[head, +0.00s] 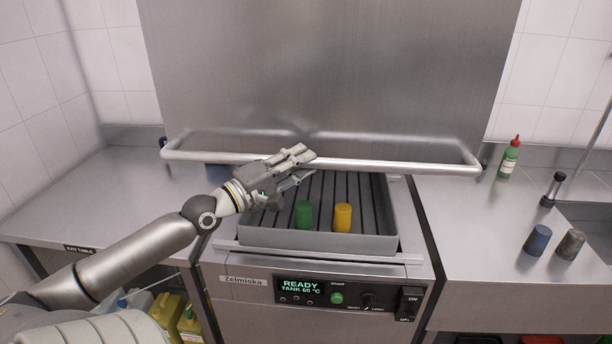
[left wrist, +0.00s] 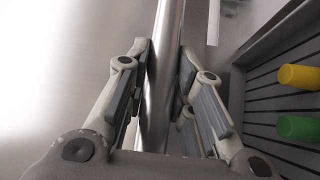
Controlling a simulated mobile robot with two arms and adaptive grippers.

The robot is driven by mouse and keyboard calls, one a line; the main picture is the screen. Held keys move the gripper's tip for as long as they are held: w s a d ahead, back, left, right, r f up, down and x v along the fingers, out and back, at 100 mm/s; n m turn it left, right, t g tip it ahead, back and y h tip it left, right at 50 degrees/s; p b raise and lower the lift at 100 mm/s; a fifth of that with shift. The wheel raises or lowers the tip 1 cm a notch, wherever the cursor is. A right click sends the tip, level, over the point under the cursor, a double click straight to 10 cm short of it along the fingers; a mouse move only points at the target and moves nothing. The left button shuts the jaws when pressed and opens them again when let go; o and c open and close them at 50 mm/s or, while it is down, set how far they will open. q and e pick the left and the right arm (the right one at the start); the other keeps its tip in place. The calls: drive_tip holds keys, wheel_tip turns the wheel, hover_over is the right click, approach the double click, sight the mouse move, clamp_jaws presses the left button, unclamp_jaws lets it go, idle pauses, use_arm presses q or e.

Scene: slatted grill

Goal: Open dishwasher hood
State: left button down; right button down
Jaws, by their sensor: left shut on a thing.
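The dishwasher hood (head: 330,70) is a large steel box, raised above the machine with a gap under its lower edge. Its long bar handle (head: 400,165) runs across the front; in the left wrist view the handle (left wrist: 165,60) passes between my fingers. My left gripper (head: 303,163) is at the middle of the handle, shut on it; the left wrist view shows the gripper (left wrist: 162,85) with a finger on each side of the bar. My right gripper is not in view.
Under the hood, a slatted grey rack (head: 375,205) holds a green cup (head: 303,214) and a yellow cup (head: 343,216). The control panel (head: 320,291) reads READY. On the right counter stand a green bottle (head: 509,158) and two dark cups (head: 537,240). The left counter (head: 100,200) is mostly clear.

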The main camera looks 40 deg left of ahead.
use_arm(q)
drive_tip(key=shift+r, duration=0.4)
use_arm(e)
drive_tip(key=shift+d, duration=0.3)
use_arm(q)
drive_tip(key=c, duration=1.3)
unclamp_jaws()
drive_tip(key=shift+f, duration=0.1)
drive_tip(key=shift+o, duration=0.2)
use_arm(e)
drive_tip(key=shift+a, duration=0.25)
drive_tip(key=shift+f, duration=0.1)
use_arm(q)
drive_tip(key=shift+s+a+f, duration=0.1)
drive_tip(key=shift+s+f, duration=0.05)
drive_tip(key=shift+f, duration=0.05)
